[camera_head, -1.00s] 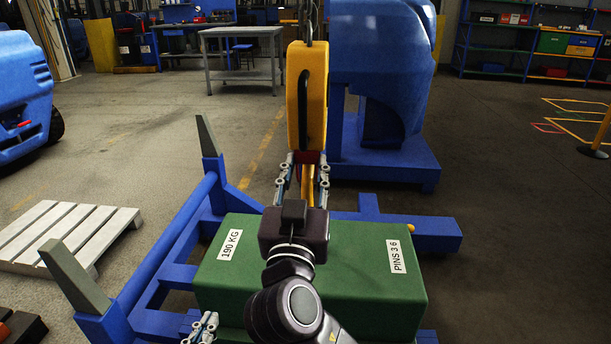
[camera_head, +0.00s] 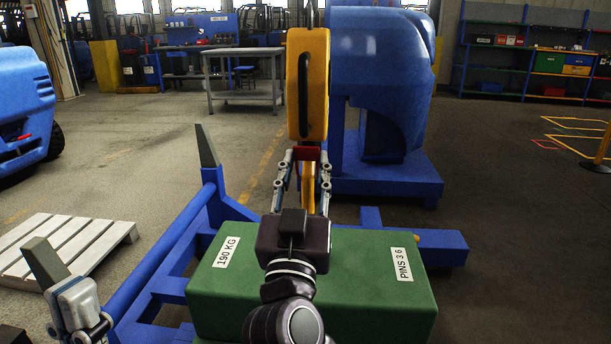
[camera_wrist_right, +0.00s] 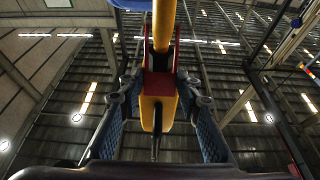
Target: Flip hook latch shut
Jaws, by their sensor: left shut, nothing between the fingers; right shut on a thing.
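A yellow hoist block (camera_head: 308,85) hangs at the centre of the head view. Below it are a red piece (camera_head: 306,153) and a yellow hook part (camera_head: 308,188). My right gripper (camera_head: 306,165) reaches up from below, its fingers on both sides of the hook, shut on it. In the right wrist view, the gripper (camera_wrist_right: 158,88) flanks the red piece (camera_wrist_right: 158,82) and a tapered yellow part (camera_wrist_right: 156,108). I cannot tell the latch's position. My left gripper (camera_head: 76,292) is shut and empty at the lower left, in front of a grey post.
A green weight (camera_head: 375,265) labelled 190 KG lies below the right arm on a blue frame (camera_head: 160,252) with upright grey posts (camera_head: 206,147). A blue machine (camera_head: 385,90) stands behind the hoist block. A pale pallet (camera_head: 50,235) lies left.

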